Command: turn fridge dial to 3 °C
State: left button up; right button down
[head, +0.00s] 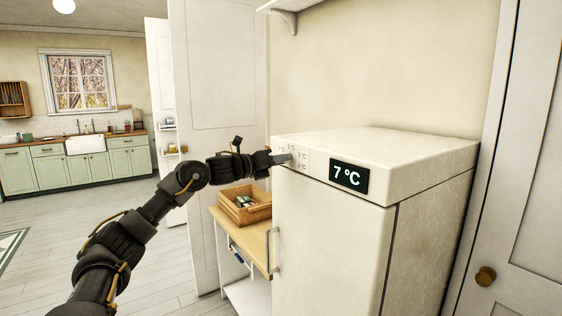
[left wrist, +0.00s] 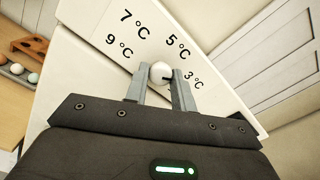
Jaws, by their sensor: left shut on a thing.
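The white fridge (head: 330,240) stands at the right in the head view. Its display (head: 349,177) reads 7 °C. The round white dial (left wrist: 160,72) shows in the left wrist view, with the printed marks 9, 7, 5 and 3 °C around it. My left gripper (head: 287,157) reaches the fridge's front top strip from the left. In the left wrist view its two fingers (left wrist: 158,86) are closed on either side of the dial. The fingers hide part of the dial, and I cannot tell which mark it points to. My right gripper is in neither view.
A wooden box (head: 246,212) with small items sits on a wood-topped stand (head: 228,228) left of the fridge. A white panel (head: 222,70) rises behind my left arm. A door with a round knob (head: 486,276) is close on the right. Open floor lies at the left.

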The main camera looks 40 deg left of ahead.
pick_arm(q)
jog(key=shift+f, duration=0.15)
jog(key=o, duration=1)
jog(key=b+v, duration=0.5)
jog(key=v, duration=0.6)
jog(key=shift+b, duration=0.35)
